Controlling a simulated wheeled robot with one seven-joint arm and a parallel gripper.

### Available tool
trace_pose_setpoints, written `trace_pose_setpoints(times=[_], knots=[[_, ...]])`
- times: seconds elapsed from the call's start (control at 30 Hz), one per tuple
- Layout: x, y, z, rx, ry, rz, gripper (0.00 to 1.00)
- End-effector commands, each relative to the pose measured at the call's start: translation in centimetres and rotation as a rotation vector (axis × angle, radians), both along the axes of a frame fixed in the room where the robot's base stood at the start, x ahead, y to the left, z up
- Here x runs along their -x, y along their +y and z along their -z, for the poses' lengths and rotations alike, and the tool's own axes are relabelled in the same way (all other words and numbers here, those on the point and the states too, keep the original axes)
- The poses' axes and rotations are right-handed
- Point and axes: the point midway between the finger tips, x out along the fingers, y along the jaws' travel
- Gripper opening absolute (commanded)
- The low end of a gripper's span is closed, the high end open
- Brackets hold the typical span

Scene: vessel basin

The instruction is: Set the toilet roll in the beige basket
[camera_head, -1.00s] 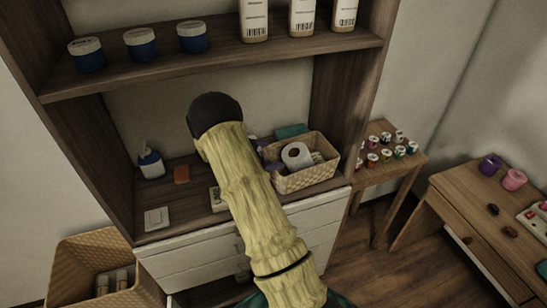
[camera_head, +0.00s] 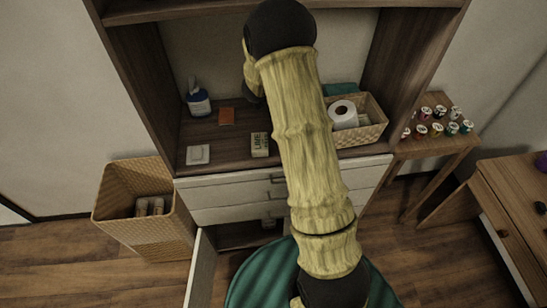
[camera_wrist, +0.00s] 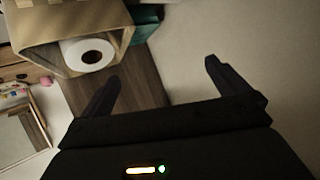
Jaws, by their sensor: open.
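The white toilet roll (camera_head: 345,120) is inside a beige woven basket (camera_head: 362,137) on the right of the cabinet's middle shelf. In the wrist view the roll (camera_wrist: 76,52) shows its round end in the open basket (camera_wrist: 38,52) at the upper left. My gripper (camera_wrist: 162,72) is open and empty, with its two fingers apart from the basket and roll. In the head view my arm crosses the shelf and hides the gripper and part of the basket's left side.
A larger woven basket (camera_head: 145,233) with several rolled items stands on the floor at left. On the shelf are a blue-and-white bottle (camera_head: 199,104), a red-brown block (camera_head: 226,116), a white square item (camera_head: 197,154) and a small box (camera_head: 260,144). A side table (camera_head: 440,147) holds several spools.

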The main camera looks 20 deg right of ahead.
Motion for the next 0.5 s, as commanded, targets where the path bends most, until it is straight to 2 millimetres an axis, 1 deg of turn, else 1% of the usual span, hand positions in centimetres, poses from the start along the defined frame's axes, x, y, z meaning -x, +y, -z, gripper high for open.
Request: trace_pose_setpoints(times=[0.03,0.13,0.17,0.2,0.27,0.3,0.37,0.4,0.47,0.5], knots=[[-0.2,1.7,-1.2,-0.031,-0.004,-0.099,1.00],[0.2,5.5,-2.5,-0.098,0.018,-0.302,1.00],[0.5,6.7,-2.8,-0.119,0.031,-0.361,1.00],[1.2,8.2,-3.2,-0.145,0.052,-0.436,1.00],[2.7,10.6,-3.5,-0.183,0.094,-0.548,1.00],[3.9,12.1,-3.7,-0.207,0.129,-0.619,1.00],[6.1,14.2,-3.8,-0.241,0.191,-0.720,1.00],[7.9,15.5,-3.9,-0.261,0.239,-0.782,1.00],[10.8,17.1,-3.7,-0.287,0.319,-0.870,1.00],[13.0,17.9,-3.7,-0.302,0.377,-0.922,1.00]])
